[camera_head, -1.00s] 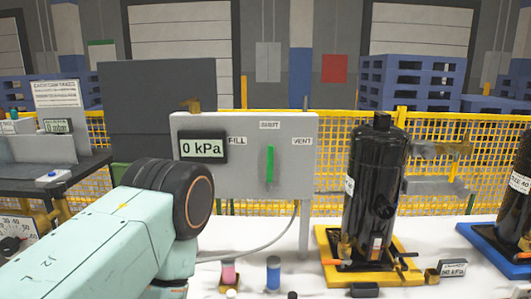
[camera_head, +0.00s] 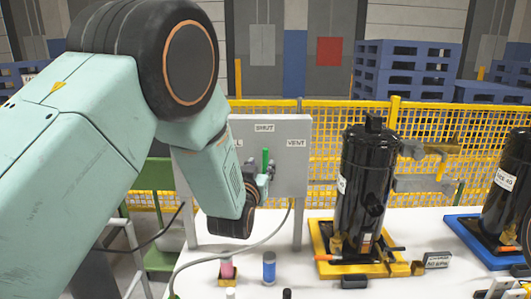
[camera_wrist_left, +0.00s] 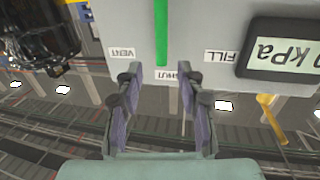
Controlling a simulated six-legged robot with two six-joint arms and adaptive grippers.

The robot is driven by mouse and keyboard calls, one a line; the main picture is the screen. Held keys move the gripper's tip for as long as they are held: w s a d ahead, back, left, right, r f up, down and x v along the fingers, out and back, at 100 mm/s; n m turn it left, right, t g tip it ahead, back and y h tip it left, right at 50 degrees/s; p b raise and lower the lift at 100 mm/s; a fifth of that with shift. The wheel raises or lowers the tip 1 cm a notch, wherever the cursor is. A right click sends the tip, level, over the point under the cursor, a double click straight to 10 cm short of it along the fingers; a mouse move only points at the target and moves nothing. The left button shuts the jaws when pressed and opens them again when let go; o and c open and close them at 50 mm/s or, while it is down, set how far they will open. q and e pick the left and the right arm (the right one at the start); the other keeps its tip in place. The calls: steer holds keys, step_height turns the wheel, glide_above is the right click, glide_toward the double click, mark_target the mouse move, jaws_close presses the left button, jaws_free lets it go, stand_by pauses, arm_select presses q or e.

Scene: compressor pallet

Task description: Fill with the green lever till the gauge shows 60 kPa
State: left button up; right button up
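The green lever (camera_head: 265,160) stands upright under the SHUT label on the grey panel (camera_head: 290,180), and FILL and VENT labels are to its sides. My left gripper (camera_head: 260,178) is close in front of the panel by the lever. In the left wrist view, which shows the panel upside down, my left gripper (camera_wrist_left: 159,80) is open, its two fingers apart near the SHUT label. The green lever (camera_wrist_left: 161,35) lies beyond the gap and is not gripped. The gauge (camera_wrist_left: 283,48) is cut by the picture edge, with "kPa" and part of a digit readable. My arm hides the gauge in the head view.
A black compressor (camera_head: 363,185) stands on a yellow tray (camera_head: 316,236) right of the panel, another on a blue tray (camera_head: 467,230). A yellow mesh fence is behind.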

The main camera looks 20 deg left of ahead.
mark_target(265, 156)
arm_select(q)
steer(key=shift+w+a+f, duration=0.1)
steer(key=shift+w+a, duration=0.05)
steer(key=shift+w, duration=1.15)
steer(key=shift+w+a+r, duration=0.1)
steer(key=shift+w+a, duration=0.05)
steer(key=shift+w, duration=1.2)
steer(key=shift+w+a+f, duration=0.1)
steer(key=shift+w+a, duration=0.05)
steer(key=shift+w, duration=1.15)
steer(key=shift+s, duration=0.1)
jaws_close()
